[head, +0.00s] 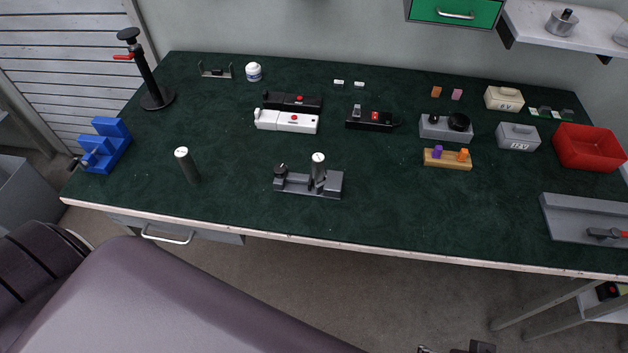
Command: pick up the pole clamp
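No part is plainly marked as the pole clamp. The likeliest match is the black upright pole with a red lever and round foot (149,80), standing at the back left of the green table; I cannot tell for sure. A grey fixture (322,186) with an upright light cylinder stands near the front middle. A small dark piece, perhaps the tip of my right gripper (470,348), shows at the bottom edge, well below the table; its opening cannot be seen. My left gripper is not in view.
The front centre-right is clear.

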